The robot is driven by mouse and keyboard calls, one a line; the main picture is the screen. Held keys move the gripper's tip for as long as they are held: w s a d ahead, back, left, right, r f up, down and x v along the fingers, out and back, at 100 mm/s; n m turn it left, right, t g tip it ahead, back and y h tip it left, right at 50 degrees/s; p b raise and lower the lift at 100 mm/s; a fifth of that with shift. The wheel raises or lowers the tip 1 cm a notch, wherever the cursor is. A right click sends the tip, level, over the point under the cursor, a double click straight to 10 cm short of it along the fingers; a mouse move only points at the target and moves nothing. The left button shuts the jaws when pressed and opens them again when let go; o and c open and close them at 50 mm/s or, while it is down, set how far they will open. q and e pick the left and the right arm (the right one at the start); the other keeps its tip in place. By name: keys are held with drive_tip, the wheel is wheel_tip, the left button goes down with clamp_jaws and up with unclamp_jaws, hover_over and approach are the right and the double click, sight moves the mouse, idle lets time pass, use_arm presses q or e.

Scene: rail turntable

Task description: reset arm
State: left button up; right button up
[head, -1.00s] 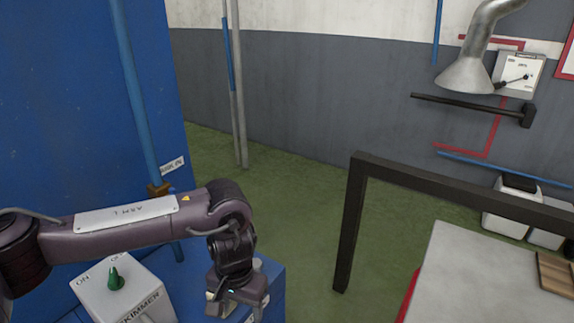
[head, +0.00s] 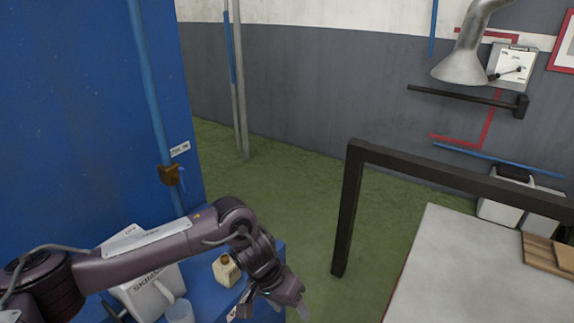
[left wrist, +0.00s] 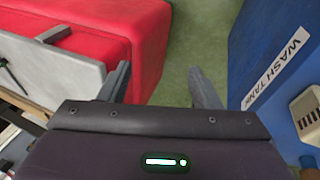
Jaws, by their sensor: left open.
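My left gripper (head: 291,306) is at the lower middle of the head view, beside the blue cabinet's ledge, with its arm coming in from the left. In the left wrist view its two fingers (left wrist: 163,84) are spread apart with nothing between them, and green floor shows beyond. My right gripper is in neither view.
The skimmer box (head: 150,296), a small cream bottle (head: 227,270) and a clear cup (head: 179,312) stand on the blue ledge. A black frame (head: 346,215) and a grey-topped table (head: 465,270) are at right. Green floor lies between.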

use_arm(q)
drive_tip(key=w+d+f+t+h, duration=0.35)
drive_tip(key=d+f+h, duration=0.2)
drive_tip(key=f, duration=0.55)
drive_tip(key=s+a+f+n+t+y, duration=0.1)
drive_tip(key=s+a+f, duration=0.1)
drive_tip(key=a+f, duration=0.35)
drive_tip(key=s+a+f+n+y, duration=0.1)
drive_tip(key=s+a+f, duration=0.1)
drive_tip(key=f, duration=0.6)
drive_tip(key=s+a+f+n+t+y, duration=0.1)
drive_tip(key=s+a+f, duration=0.15)
drive_tip(key=f, duration=0.35)
drive_tip(key=s+a+f+g+y, duration=0.1)
drive_tip(key=s+a+f+y, duration=0.2)
drive_tip(key=s+a+f, duration=0.75)
drive_tip(key=s+a+f+g+y, duration=0.1)
drive_tip(key=s+a+f, duration=0.1)
drive_tip(key=s, duration=0.6)
drive_tip(key=s+a+f+g+y, duration=0.1)
drive_tip(key=s+a+f, duration=0.2)
drive_tip(key=s, duration=0.6)
drive_tip(key=s+a+f+g+y, duration=0.1)
drive_tip(key=s+a+f, duration=0.1)
drive_tip(key=s, duration=0.6)
drive_tip(key=shift+s+a+f+n+y, duration=0.2)
drive_tip(key=shift+a+f+n+y, duration=0.15)
drive_tip(key=shift+a, duration=0.35)
